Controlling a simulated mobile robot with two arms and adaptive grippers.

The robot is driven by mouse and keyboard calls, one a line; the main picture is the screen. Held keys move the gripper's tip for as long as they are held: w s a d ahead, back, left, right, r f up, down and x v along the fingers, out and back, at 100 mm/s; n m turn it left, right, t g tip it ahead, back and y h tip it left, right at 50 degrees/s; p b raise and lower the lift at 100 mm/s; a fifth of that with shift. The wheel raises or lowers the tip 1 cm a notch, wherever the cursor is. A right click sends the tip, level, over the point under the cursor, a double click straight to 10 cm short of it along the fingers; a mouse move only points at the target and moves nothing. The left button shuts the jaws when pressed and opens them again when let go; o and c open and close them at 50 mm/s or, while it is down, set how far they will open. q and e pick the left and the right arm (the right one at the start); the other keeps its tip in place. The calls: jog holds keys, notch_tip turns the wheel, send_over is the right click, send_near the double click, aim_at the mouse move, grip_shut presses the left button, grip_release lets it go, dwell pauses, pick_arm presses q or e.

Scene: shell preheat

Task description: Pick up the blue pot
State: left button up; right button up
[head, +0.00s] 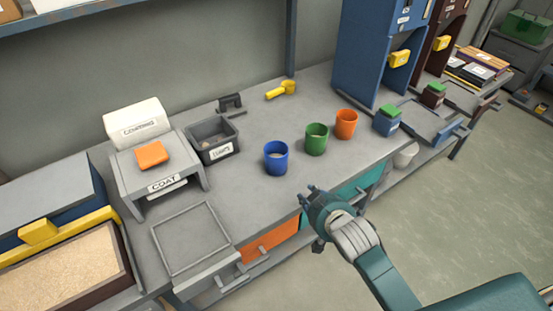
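The blue pot (276,158) stands upright on the grey workbench in the head view, left of a green pot (316,139) and an orange pot (346,124). Something pale shows inside its mouth. My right gripper (308,198) is at the bench's front edge, below and to the right of the blue pot and apart from it. Its fingers look spread and nothing shows between them. My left gripper is not in the picture.
A dark bin (213,142) stands left of the blue pot, beside a grey stand labelled COAT (165,184) with an orange block (151,155). A yellow scoop (281,90) lies behind. A blue cabinet (361,60) stands at the right. Bench surface around the pot is clear.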

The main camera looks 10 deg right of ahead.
jog(key=w+r+t, duration=0.2)
jog(key=w+r, duration=0.4)
jog(key=r, duration=0.2)
send_near(287, 148)
jog(key=w+d+f, duration=0.1)
jog(key=w, duration=0.1)
jog(key=shift+y, duration=0.4)
jog(key=shift+a+p+x, duration=0.15)
jog(key=shift+p+x, duration=0.15)
jog(key=shift+x, duration=1.15)
jog(key=shift+a+p+x, duration=0.1)
jog(key=shift+p+x, duration=0.2)
jog(key=shift+x, duration=1.15)
jog(key=shift+s, duration=0.15)
grip_shut()
jog(key=shift+t, duration=0.3)
